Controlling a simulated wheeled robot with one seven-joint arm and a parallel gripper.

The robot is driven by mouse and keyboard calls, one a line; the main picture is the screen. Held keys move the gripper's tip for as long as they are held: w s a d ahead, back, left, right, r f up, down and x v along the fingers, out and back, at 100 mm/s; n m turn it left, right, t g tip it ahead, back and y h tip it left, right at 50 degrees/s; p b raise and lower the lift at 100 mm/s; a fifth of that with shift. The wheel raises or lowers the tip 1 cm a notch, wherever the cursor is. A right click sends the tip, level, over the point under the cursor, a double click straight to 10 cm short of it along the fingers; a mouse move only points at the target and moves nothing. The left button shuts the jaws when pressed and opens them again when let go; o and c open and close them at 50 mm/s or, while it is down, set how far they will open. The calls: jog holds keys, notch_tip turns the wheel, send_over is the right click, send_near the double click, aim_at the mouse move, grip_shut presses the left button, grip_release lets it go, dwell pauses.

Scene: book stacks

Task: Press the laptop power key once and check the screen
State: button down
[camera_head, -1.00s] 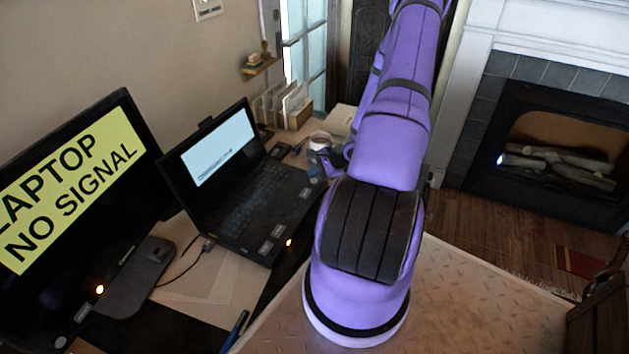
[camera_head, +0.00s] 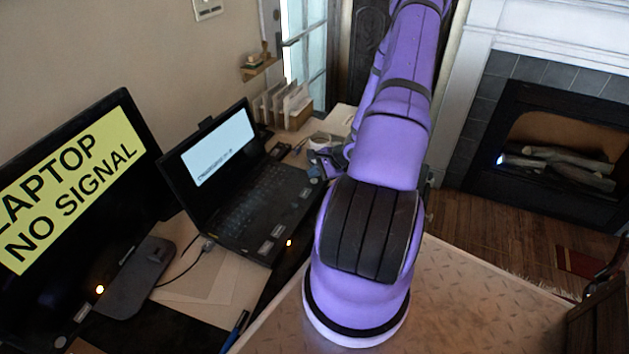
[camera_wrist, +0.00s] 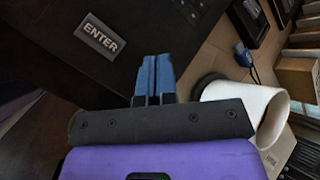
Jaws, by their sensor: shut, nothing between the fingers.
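The black laptop (camera_head: 255,200) stands open on the desk. Its screen (camera_head: 218,147) is lit pale, with a line of small dark text too small to read. Several grey labels lie along its front and right edge. In the wrist view, a label reading ENTER (camera_wrist: 100,33) sits on a dark surface left of my fingertips. My gripper (camera_wrist: 154,66) is shut and empty, its blue fingers side by side. In the head view my gripper (camera_head: 318,163) is at the laptop's right edge, partly hidden by my arm. I cannot tell whether it touches. I cannot make out the power key.
A monitor (camera_head: 85,200) at left shows a yellow LAPTOP NO SIGNAL panel. A white mug (camera_wrist: 262,108) is close to the right of my gripper. A file holder (camera_head: 285,106) stands behind the laptop. A cable and papers (camera_head: 205,283) lie in front.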

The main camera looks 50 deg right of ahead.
aim_at(315, 181)
jog(key=shift+f, duration=0.15)
jog(key=shift+f, duration=0.3)
jog(key=shift+f, duration=0.15)
dwell(0.7)
jog(key=shift+r, duration=0.65)
notch_tip(315, 181, up, 6)
dwell(0.8)
dwell(0.8)
